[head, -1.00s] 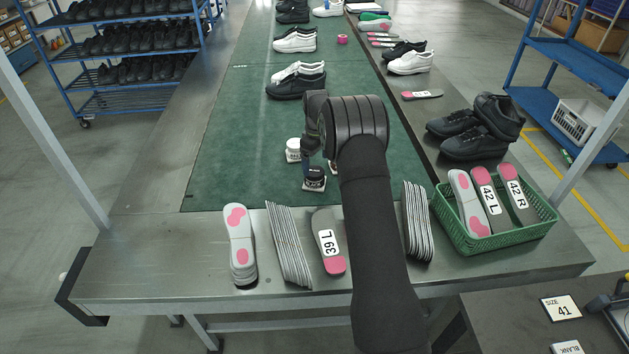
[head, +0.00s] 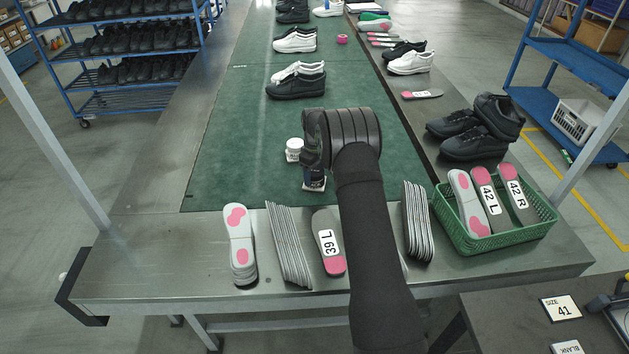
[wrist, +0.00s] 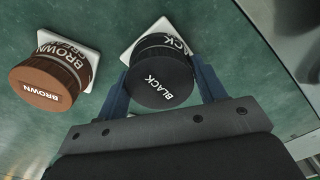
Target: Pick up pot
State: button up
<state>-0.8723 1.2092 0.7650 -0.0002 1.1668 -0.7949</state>
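A black pot, its dark lid marked BLACK, stands on a white square card in the wrist view (wrist: 160,72). In the head view only its lower part (head: 314,183) shows below my gripper. The two blue fingers of my gripper (wrist: 160,88) are apart, one on each side of the black pot. I cannot tell whether they touch it. A brown-lidded pot (wrist: 50,78) on its own white card stands left of it in the wrist view; my arm hides it in the head view. A white-lidded pot (head: 294,148) stands left of my gripper.
The pots stand on a green mat (head: 230,150). Insole stacks (head: 288,245) line the metal front edge. A green basket (head: 500,236) of insoles is at the right, with black boots (head: 475,145) behind it. Shoes (head: 296,84) stand farther back; the mat's left side is clear.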

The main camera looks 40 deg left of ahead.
aim_at(314, 170)
jog(key=c, duration=0.7)
jog(key=shift+r, duration=0.1)
jog(key=shift+r, duration=0.8)
notch_tip(314, 170, up, 2)
jog(key=shift+r, duration=0.25)
jog(key=w+d+r, duration=0.3)
jog(key=d+r, duration=0.4)
jog(key=d, duration=0.4)
jog(key=shift+w, duration=0.35)
